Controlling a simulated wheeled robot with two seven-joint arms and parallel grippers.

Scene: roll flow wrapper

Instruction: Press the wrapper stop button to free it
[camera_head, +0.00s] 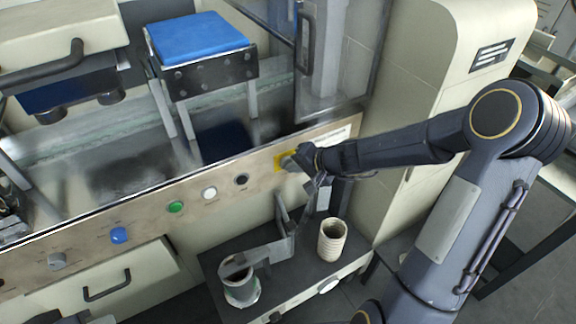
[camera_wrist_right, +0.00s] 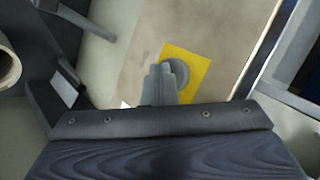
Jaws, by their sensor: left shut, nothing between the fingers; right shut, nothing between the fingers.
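The stop button stands on a yellow plate (camera_head: 279,158) at the right part of the wrapper's beige control panel. In the right wrist view its yellow plate (camera_wrist_right: 197,84) shows with a grey round button (camera_wrist_right: 182,69) on it. My right gripper (camera_head: 291,163) is shut and empty, with its fingertips at the button, hiding most of it in the head view. In the right wrist view the shut fingers (camera_wrist_right: 166,72) overlap the button's left part. I cannot tell whether they touch or press it. My left gripper (camera_head: 76,318) barely shows at the bottom left edge, away from the panel.
A black knob (camera_head: 241,179), white button (camera_head: 209,193), green button (camera_head: 176,207) and blue knob (camera_head: 119,235) line the panel leftward. Below, a low cabinet carries a ribbed cream roll (camera_head: 332,241) and another roll (camera_head: 241,287). A tall beige cabinet (camera_head: 428,60) stands behind my right arm.

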